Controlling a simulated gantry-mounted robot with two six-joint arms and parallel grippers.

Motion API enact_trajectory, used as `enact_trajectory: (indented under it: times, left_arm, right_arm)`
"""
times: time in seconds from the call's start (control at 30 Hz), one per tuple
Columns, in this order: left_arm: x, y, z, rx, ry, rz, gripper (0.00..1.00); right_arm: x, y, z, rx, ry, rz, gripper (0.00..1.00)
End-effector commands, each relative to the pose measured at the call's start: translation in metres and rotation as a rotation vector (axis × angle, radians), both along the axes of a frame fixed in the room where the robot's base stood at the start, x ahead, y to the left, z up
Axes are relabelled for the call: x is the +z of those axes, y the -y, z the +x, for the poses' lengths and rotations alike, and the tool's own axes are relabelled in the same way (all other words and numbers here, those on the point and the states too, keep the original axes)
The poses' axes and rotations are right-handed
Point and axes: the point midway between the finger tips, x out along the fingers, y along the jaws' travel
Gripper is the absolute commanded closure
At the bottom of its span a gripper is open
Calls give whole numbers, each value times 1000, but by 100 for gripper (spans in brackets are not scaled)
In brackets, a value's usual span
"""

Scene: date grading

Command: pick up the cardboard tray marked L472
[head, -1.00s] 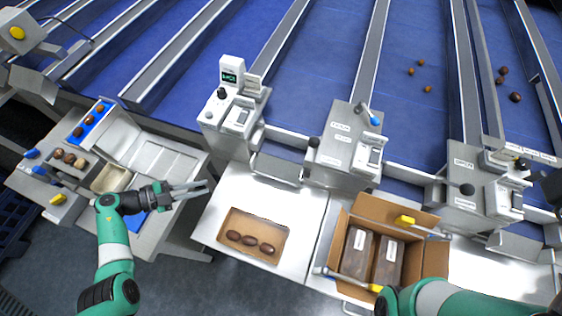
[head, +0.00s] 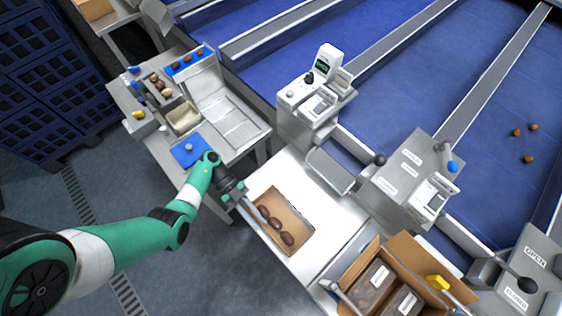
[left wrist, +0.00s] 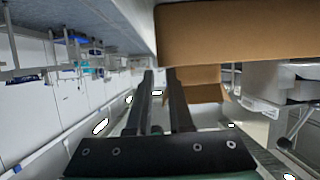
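A shallow cardboard tray (head: 287,207) holding several dark dates lies on the white bench; I cannot read a marking on it. My left gripper (head: 256,222) is at the tray's left edge, low and pointing along it; I cannot tell whether it touches. In the left wrist view the two fingers of the left gripper (left wrist: 160,78) stand parallel with a narrow gap and nothing clearly held. A large brown cardboard surface (left wrist: 240,35) fills the upper right there, close to the fingers. My right gripper is not in view.
A cardboard box (head: 408,252) with labelled packs stands on the bench to the right. A sorting station (head: 222,117) with small date samples and a blue pad (head: 188,152) is at left. A machine with a display (head: 318,72) stands behind. Blue crates (head: 45,75) are far left.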

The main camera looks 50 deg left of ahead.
Motion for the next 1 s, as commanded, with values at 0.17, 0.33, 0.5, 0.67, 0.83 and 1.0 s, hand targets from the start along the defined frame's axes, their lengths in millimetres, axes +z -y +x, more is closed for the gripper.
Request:
enact_trajectory:
  times: [0.17, 0.33, 0.5, 0.67, 0.83, 1.0]
  left_arm:
    - [-10, 10, 2, -4, 1, 1, 81]
    - [-17, 37, 7, -4, -1, -1, 81]
    - [-21, 47, 9, -1, 0, 0, 81]
    - [-20, 47, 9, 0, 0, 1, 83]
    - [-20, 46, 9, 0, 0, 1, 100]
    - [-21, 46, 9, 0, 0, 1, 100]
  right_arm:
    - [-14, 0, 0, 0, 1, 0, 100]
    - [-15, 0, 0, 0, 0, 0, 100]
    - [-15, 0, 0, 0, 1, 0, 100]
    - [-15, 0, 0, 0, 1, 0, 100]
    - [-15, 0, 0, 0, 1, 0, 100]
    - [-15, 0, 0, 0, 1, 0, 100]
